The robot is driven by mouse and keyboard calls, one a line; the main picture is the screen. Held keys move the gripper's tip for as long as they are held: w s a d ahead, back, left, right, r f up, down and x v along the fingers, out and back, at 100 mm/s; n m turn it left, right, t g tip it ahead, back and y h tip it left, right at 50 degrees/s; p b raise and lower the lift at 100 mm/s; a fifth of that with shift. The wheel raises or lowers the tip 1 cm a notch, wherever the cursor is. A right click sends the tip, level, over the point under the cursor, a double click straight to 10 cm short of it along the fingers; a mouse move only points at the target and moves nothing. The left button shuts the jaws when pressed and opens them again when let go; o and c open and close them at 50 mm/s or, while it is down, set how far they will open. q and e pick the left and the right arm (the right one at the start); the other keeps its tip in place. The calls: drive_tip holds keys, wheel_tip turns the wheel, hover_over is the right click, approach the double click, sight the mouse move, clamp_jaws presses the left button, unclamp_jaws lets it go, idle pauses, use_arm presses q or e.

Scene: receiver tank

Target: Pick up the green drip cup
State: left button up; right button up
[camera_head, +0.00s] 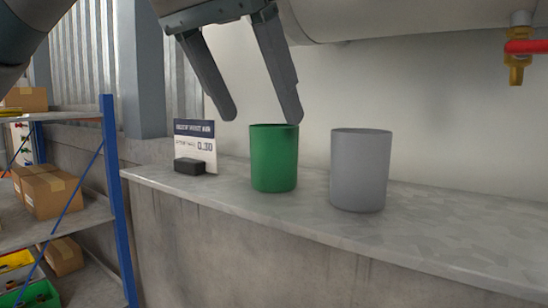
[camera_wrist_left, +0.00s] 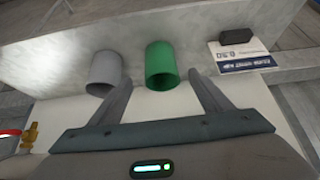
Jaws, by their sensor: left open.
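The green drip cup (camera_head: 274,160) stands upright on a grey stone ledge (camera_head: 460,240), between a small sign and a grey cup. My left gripper (camera_head: 262,118) is open and empty, reaching down from the top, with its fingertips at about the height of the green cup's rim in the head view. In the left wrist view the green cup (camera_wrist_left: 161,66) shows between the two open fingers (camera_wrist_left: 160,85), a little beyond their tips. I cannot tell whether a fingertip touches the cup. My right gripper is not in view.
A grey cup (camera_head: 360,170) stands close to the right of the green one. A sign (camera_head: 196,142) with a black block (camera_head: 189,166) stands to the left. The tank (camera_head: 420,20) hangs above, with a brass tap (camera_head: 516,68). A shelf with boxes (camera_head: 52,190) is at left.

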sight(270, 140)
use_arm(q)
drive_tip(key=shift+w+d+f, duration=0.25)
drive_tip(key=shift+w+f, duration=0.05)
drive_tip(key=shift+f, duration=0.3)
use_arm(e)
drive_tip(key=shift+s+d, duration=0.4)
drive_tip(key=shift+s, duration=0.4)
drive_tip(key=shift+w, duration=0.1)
use_arm(q)
drive_tip(key=p+x, duration=0.2)
drive_tip(key=x, duration=0.2)
drive_tip(key=shift+w+f, duration=0.15)
drive_tip(key=shift+w, duration=0.15)
drive_tip(key=shift+w+d+f, duration=0.1)
drive_tip(key=shift+f, duration=0.2)
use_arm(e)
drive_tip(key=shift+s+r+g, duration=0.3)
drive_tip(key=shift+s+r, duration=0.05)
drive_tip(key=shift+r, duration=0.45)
